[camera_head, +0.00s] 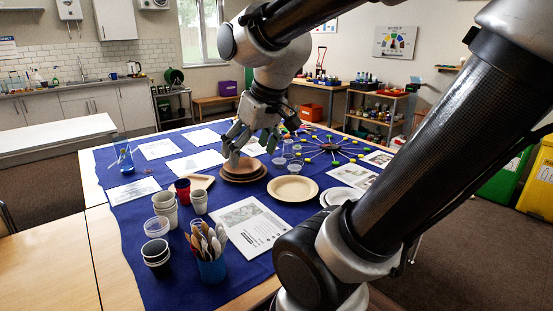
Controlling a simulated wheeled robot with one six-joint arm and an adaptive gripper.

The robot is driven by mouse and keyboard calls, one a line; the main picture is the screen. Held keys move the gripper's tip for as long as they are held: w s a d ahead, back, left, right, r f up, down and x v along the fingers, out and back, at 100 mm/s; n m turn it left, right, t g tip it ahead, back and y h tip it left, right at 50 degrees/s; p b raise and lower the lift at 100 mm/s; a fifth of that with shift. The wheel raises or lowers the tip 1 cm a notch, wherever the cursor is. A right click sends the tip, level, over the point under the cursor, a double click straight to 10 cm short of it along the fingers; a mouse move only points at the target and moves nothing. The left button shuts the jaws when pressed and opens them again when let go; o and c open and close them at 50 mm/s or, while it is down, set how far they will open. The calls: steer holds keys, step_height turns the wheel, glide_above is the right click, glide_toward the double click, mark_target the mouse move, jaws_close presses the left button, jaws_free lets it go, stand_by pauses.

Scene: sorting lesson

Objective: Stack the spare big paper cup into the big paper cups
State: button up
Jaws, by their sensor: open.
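A group of pale paper cups (166,207) stands upright on the blue cloth at the left, with rims one above another. A separate pale paper cup or short stack (199,203) stands just to its right and looks a little smaller. Which of these is the spare big cup, I cannot tell at this size. My gripper (250,148) is open and points down over the brown round plates (243,173), behind and to the right of the paper cups. I see nothing between its fingers.
A red cup (182,190) stands right behind the paper cups. A clear cup (156,226), black cups (156,256) and a blue pot of wooden cutlery (211,270) stand in front. A tan plate (293,188) and a printed sheet (248,228) lie to the right.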

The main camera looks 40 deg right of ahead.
steer(key=s+d, duration=0.2)
steer(key=s, duration=0.5)
steer(key=shift+s+f+m+h, duration=0.2)
steer(key=shift+m+h, duration=0.1)
steer(key=shift+m, duration=0.1)
